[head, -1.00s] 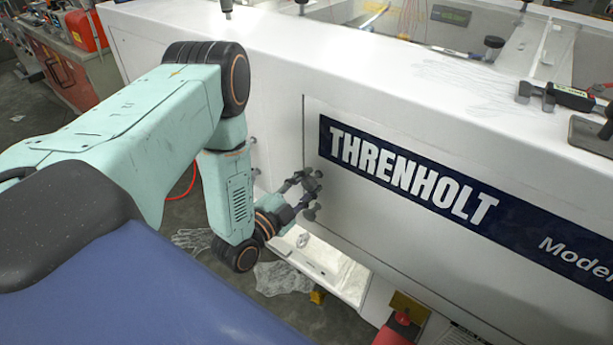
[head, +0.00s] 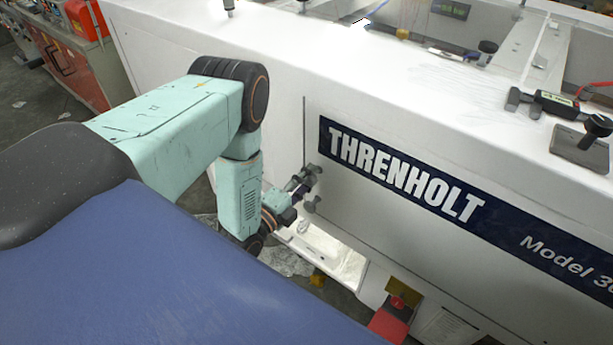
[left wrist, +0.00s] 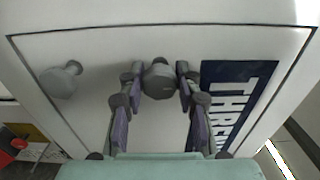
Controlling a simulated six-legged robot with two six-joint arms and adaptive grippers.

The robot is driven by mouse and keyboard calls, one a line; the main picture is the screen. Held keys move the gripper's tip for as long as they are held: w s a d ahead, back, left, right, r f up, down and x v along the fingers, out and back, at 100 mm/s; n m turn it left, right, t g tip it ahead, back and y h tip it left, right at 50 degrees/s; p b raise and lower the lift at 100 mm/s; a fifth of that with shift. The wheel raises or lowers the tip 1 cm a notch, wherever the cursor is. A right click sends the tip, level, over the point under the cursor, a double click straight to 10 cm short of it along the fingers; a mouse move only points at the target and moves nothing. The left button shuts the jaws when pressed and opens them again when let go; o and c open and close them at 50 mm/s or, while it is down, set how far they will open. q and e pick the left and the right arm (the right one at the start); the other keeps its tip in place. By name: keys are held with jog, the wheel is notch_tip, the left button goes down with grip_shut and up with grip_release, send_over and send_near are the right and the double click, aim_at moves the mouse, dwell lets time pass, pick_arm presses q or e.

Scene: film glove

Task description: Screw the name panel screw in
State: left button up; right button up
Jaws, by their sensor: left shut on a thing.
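The name panel (head: 450,255) is white with a dark blue THRENHOLT strip (head: 405,180), upright on the side of the machine. The strip also shows in the wrist view (left wrist: 235,95). The name panel screw (left wrist: 160,78) has a grey round head and sits at the panel beside the strip. My left gripper (left wrist: 160,85) is shut on it, one finger at each side of its head. In the head view my left gripper (head: 303,181) is partly hidden by its own wrist. How deep the screw sits cannot be told. My right gripper is not in view.
A second grey knob-headed screw (head: 311,206) stands out from the panel just below; it shows in the wrist view (left wrist: 62,78). A white ledge (head: 320,250) and a red part (head: 390,320) lie lower.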

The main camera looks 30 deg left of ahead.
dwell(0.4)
pick_arm(q)
jog(key=o, duration=1.2)
jog(key=shift+s+a, duration=0.15)
jog(key=shift+s, duration=1.75)
jog(key=shift+s+a, duration=0.1)
jog(key=shift+s, duration=1.75)
